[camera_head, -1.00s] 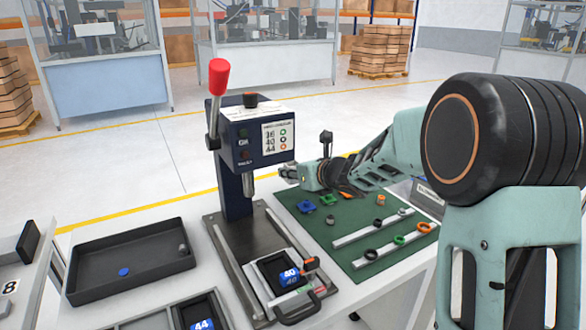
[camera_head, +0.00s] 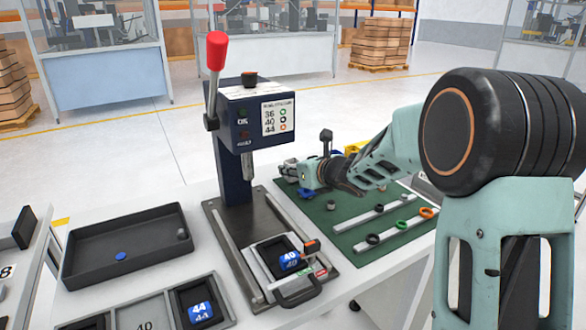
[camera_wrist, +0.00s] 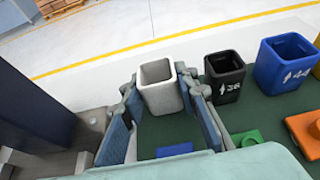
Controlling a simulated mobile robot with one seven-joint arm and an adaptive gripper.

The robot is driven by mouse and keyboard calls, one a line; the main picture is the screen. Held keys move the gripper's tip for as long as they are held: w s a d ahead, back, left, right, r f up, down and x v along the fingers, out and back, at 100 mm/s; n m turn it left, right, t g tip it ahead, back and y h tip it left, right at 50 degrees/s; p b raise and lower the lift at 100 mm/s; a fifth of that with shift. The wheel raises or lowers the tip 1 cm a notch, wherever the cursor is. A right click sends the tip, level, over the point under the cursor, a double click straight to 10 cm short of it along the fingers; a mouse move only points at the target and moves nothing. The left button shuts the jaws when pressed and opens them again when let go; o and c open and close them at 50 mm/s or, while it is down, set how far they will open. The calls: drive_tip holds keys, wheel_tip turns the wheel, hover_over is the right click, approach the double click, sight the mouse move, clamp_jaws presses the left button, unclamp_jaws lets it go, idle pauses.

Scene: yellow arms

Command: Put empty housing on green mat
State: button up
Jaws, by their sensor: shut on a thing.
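My gripper (camera_head: 288,169) is at the far left corner of the green mat (camera_head: 346,238), beside the press. In the wrist view its two blue-grey fingers (camera_wrist: 162,105) are shut on a pale grey, square, open-topped housing (camera_wrist: 157,88). The housing is upright and looks empty. Green mat surface shows below and around it; whether its base touches the mat cannot be told. In the head view the housing is mostly hidden by the gripper and wrist.
A black bin (camera_wrist: 224,78) and a blue bin marked 44 (camera_wrist: 285,62) stand right of the housing. Blue, green and orange pieces lie nearer. The press (camera_head: 243,125) stands left. Two rails with rings cross the mat. A dark tray (camera_head: 128,248) is at left.

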drive_tip(key=shift+f+b, duration=0.45)
drive_tip(key=shift+b, duration=0.1)
drive_tip(key=o, duration=1.3)
drive_tip(key=shift+r, duration=0.1)
